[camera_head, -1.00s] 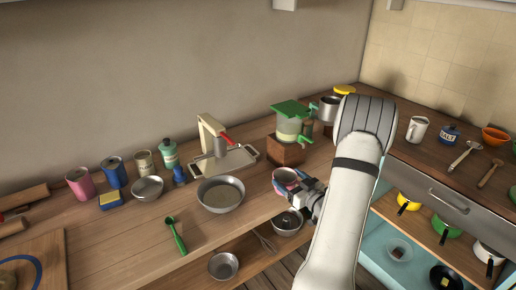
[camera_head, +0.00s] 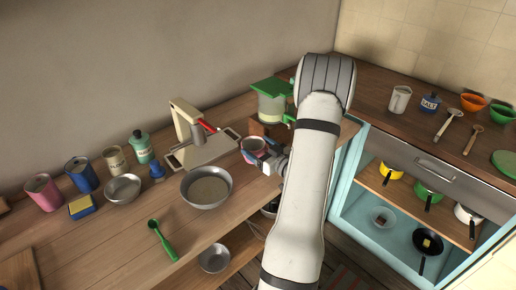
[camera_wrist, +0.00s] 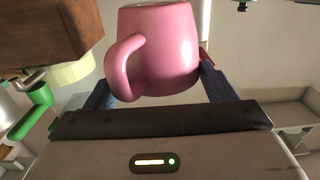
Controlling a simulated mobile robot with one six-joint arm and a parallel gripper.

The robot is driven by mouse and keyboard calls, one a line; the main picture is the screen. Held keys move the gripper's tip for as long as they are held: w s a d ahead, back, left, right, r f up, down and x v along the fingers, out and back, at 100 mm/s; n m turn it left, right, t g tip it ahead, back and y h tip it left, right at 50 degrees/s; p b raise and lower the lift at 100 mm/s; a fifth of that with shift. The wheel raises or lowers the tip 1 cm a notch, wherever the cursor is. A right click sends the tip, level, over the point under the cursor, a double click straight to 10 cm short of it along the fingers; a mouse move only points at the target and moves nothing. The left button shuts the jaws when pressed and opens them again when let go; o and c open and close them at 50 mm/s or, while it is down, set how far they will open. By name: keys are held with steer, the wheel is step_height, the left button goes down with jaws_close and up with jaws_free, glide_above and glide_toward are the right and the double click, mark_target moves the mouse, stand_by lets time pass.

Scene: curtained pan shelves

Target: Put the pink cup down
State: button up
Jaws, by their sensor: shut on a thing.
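The pink cup (camera_wrist: 165,55) is held between the two fingers of my gripper (camera_wrist: 155,85) in the wrist view, with its handle toward the lower left of that picture. In the head view the cup (camera_head: 254,144) shows small at the end of my arm, partly covered by my gripper (camera_head: 266,156). My gripper is shut on the cup. The cup is near the front edge of the wooden counter (camera_head: 120,220), right of the large metal bowl. I cannot tell whether its base touches the counter.
A large metal bowl (camera_head: 206,190) stands left of the cup. A cream scale-like stand (camera_head: 200,150) is behind it, and a green-topped grinder (camera_head: 271,103) on a wooden block stands behind right. A green spoon (camera_head: 163,240) lies at front left. Counter between bowl and spoon is clear.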

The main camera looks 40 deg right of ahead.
steer(key=shift+s+f+b, duration=0.1)
steer(key=shift+f+b, duration=2.35)
steer(key=shift+f, duration=0.1)
steer(key=shift+f, duration=0.1)
steer(key=shift+f+b, duration=0.65)
steer(key=shift+b, duration=0.2)
steer(key=shift+f+b, duration=0.3)
steer(key=o, duration=1.3)
steer(key=shift+s, duration=0.1)
steer(key=s, duration=0.2)
steer(key=s+b, duration=0.1)
steer(key=s, duration=0.4)
steer(key=shift+s+d+b, duration=0.3)
steer(key=shift+s+b, duration=0.05)
